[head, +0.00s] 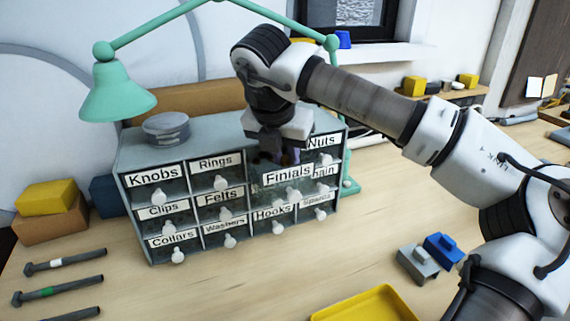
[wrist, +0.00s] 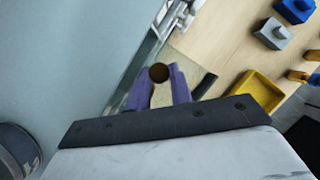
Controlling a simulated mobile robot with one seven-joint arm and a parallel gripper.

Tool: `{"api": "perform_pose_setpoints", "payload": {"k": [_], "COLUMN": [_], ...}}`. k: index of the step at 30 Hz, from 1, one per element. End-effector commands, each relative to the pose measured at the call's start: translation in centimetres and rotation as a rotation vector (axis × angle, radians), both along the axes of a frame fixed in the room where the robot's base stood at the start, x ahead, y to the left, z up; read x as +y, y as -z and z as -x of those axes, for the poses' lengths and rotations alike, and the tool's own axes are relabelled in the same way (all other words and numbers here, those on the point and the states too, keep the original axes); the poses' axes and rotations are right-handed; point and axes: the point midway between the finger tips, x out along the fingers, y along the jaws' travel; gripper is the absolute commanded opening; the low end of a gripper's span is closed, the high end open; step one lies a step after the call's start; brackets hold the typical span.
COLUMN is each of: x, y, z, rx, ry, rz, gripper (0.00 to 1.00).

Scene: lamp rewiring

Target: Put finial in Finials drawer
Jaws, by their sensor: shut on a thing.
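The Finials drawer (head: 288,174) is in the top row of a grey drawer cabinet (head: 120,178). Its label stands forward of its neighbours, so it looks pulled out. My gripper (head: 280,156) is over the open drawer, fingers pointing down, partly hidden behind the label. In the wrist view, the purple fingers of my gripper (wrist: 158,88) are shut on a dark brown round finial (wrist: 158,73). Below it a pale tan surface shows, perhaps the drawer's inside. The finial cannot be made out in the head view. I cannot tell whether it touches the drawer.
A grey round tin (head: 166,127) sits on the cabinet top, under a green lamp (head: 117,92). The other labelled drawers look closed. A yellow tray (head: 366,304) and grey and blue blocks (head: 442,249) are on the table at the right. The table in front is mostly clear.

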Motion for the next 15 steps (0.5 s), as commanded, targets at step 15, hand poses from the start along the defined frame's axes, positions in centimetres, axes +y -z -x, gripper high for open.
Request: {"api": "perform_pose_setpoints", "payload": {"k": [15], "x": [0.0], "y": [3.1], "z": [0.0], "rx": [0.000], "ry": [0.000], "rz": [0.000], "gripper": [0.00]}}
